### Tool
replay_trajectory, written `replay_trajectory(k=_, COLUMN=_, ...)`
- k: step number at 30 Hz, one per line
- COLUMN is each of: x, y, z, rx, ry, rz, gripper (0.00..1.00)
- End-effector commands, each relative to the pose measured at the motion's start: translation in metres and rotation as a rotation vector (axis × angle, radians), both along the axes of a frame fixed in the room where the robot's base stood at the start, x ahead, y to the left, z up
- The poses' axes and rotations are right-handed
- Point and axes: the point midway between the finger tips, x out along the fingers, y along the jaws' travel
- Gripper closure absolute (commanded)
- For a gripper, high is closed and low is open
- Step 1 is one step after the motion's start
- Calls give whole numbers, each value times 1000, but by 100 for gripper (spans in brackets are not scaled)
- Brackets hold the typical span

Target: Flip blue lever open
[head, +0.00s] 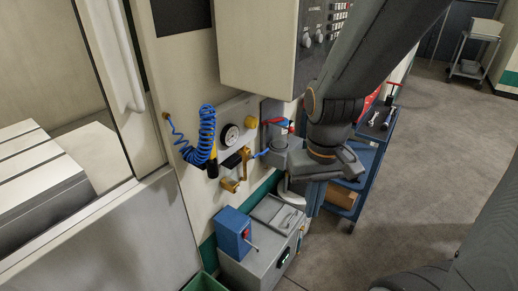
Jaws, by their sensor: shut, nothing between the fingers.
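The blue lever (261,154) is small and sticks out to the right from a brass valve (241,163) on the cream machine panel. My gripper (287,164) is at the end of my dark arm, just right of the lever, and is shut and empty. The lever's right end lies close to the gripper; I cannot tell whether they touch. The fingertips are small and hard to make out.
A coiled blue hose (206,135), a round gauge (229,135) and a red-handled fitting (277,122) crowd the panel. A blue box (233,232) stands on a grey unit (262,262) below. A blue trolley (376,145) stands behind my arm. Floor at right is clear.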

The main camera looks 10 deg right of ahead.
Motion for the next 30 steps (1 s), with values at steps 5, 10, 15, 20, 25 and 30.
replay_trajectory(k=5, x=0, y=0, z=0, rx=0, ry=0, rz=0, gripper=100)
replay_trajectory(k=10, x=3, y=1, z=-1, rx=12, ry=6, rz=-33, gripper=100)
replay_trajectory(k=15, x=20, y=11, z=-7, rx=100, ry=58, rz=-272, gripper=100)
replay_trajectory(k=20, x=61, y=20, z=-16, rx=261, ry=145, rz=-676, gripper=100)
replay_trajectory(k=25, x=122, y=21, z=-24, rx=460, ry=244, rz=-1116, gripper=100)
replay_trajectory(k=30, x=194, y=1, z=-31, rx=683, ry=342, rz=-1531, gripper=100)
